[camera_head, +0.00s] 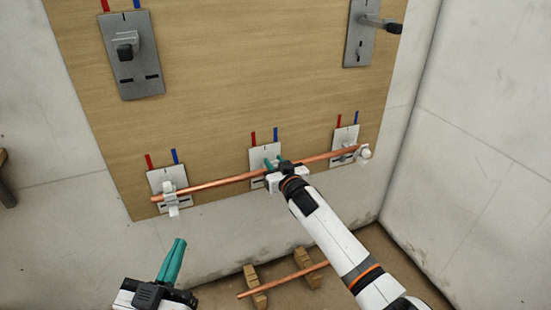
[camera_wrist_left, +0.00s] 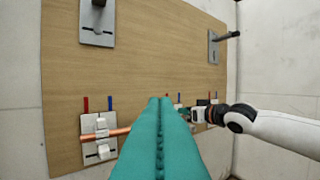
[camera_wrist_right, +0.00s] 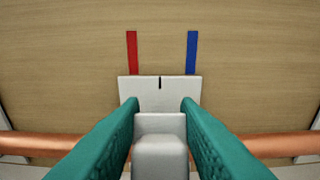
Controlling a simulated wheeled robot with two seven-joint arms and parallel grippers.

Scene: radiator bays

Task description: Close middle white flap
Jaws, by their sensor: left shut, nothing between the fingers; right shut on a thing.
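The middle white flap (camera_wrist_right: 160,155) shows in the right wrist view on its light plate (camera_wrist_right: 160,88), between the teal fingers of my right gripper (camera_wrist_right: 160,106). The right gripper is shut on the flap. In the head view, my right gripper (camera_head: 275,164) covers most of the middle mount, whose plate (camera_head: 258,155) sits on the wooden board. A copper pipe (camera_head: 225,181) runs across the three lower mounts. How far the middle flap is turned is hidden. My left gripper (camera_head: 172,262) is shut and empty, below and apart from the board.
White clips hold the pipe at the left mount (camera_head: 169,187) and right mount (camera_head: 345,143). Grey plates with handles (camera_head: 130,65) (camera_head: 362,30) are higher on the board (camera_head: 230,80). Another copper rod (camera_head: 285,281) lies on wooden blocks on the floor.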

